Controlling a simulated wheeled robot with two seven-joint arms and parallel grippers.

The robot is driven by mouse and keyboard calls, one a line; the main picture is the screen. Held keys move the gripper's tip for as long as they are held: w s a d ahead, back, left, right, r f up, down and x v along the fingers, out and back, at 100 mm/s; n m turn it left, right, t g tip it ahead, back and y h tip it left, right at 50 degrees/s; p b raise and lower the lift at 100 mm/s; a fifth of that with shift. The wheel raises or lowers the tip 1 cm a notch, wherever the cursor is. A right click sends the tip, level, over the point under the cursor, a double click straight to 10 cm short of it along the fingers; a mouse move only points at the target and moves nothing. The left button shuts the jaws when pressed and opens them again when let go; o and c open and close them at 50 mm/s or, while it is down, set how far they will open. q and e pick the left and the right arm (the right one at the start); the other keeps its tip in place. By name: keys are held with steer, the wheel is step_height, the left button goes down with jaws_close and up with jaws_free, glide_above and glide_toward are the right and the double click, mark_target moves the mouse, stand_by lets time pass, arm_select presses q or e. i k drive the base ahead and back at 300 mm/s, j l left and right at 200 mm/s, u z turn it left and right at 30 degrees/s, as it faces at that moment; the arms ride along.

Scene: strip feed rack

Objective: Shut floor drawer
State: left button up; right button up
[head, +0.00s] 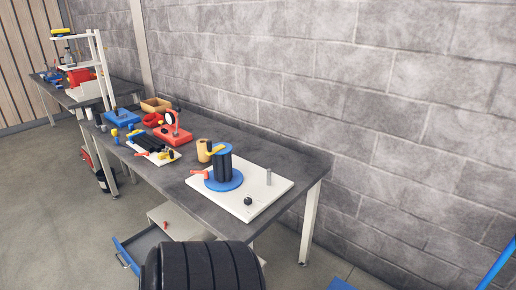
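The floor drawer (143,243) is in the head view, low under the near end of the workbench. It is pulled out to the left of its white cabinet (180,222). The drawer has a blue front and a grey inside, and the part I see looks empty. A large black ribbed shape at the bottom hides part of the cabinet. Neither of my grippers is in view.
The grey workbench (240,147) stands along a block wall. On it are a white board (270,188) with a blue-and-black spool (223,168), a red stand (173,135) and small parts. The black ribbed shape (205,268) fills the bottom middle. Floor left of the drawer is clear.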

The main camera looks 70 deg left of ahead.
mark_target(134, 250)
steer(key=k+u, duration=0.1)
steer(key=u, duration=3.35)
steer(key=i+j+z, duration=0.2)
steer(key=z, duration=0.25)
steer(key=i+j+z, duration=0.4)
steer(key=k+l, duration=0.1)
